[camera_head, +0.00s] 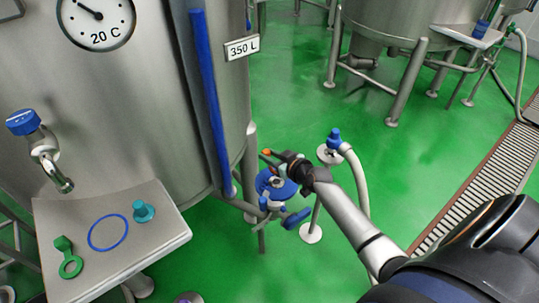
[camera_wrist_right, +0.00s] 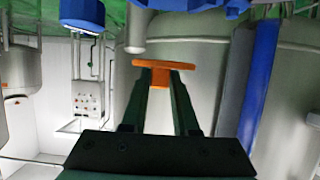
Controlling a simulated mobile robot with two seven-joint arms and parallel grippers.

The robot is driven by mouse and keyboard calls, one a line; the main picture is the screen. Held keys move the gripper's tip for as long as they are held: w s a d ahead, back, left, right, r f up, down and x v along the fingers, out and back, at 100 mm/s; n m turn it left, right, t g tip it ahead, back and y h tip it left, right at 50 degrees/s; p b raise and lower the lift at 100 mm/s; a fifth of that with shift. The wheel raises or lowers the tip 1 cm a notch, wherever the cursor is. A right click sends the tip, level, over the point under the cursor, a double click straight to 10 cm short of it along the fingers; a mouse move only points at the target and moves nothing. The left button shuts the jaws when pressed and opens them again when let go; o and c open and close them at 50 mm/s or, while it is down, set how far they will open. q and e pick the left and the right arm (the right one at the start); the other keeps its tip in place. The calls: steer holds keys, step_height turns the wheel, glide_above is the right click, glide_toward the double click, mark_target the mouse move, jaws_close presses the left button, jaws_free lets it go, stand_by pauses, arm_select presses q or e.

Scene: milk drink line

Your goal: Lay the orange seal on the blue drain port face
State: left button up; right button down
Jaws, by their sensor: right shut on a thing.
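My right gripper (camera_head: 277,158) is beside the foot of the large steel tank in the head view. It is shut on the orange seal (camera_wrist_right: 165,65), which sits across the fingertips in the right wrist view. In the head view only a small part of the seal (camera_head: 266,152) shows at the tips. The blue drain port face (camera_head: 268,182) is just below the gripper, partly covered by it. I cannot tell the exact gap between seal and face. My left gripper is not in view.
A steel shelf (camera_head: 165,238) at lower left holds a green tagged ring (camera_head: 70,267), a blue ring (camera_head: 108,232) and a teal plug (camera_head: 143,211). A blue-capped hose stand (camera_head: 334,139) is right of the gripper. Green floor (camera_head: 420,170) is open further right.

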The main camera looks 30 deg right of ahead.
mark_target(269, 175)
step_height(269, 175, down, 2)
steer(key=shift+f+b, duration=0.15)
steer(key=shift+b, duration=0.6)
steer(key=shift+f+b, duration=0.75)
steer(key=shift+f, duration=0.05)
steer(key=shift+f+b, duration=0.3)
steer(key=shift+f, duration=0.05)
steer(key=shift+f+b, duration=0.5)
steer(key=shift+f+b, duration=0.55)
steer(key=c, duration=0.6)
jaws_free()
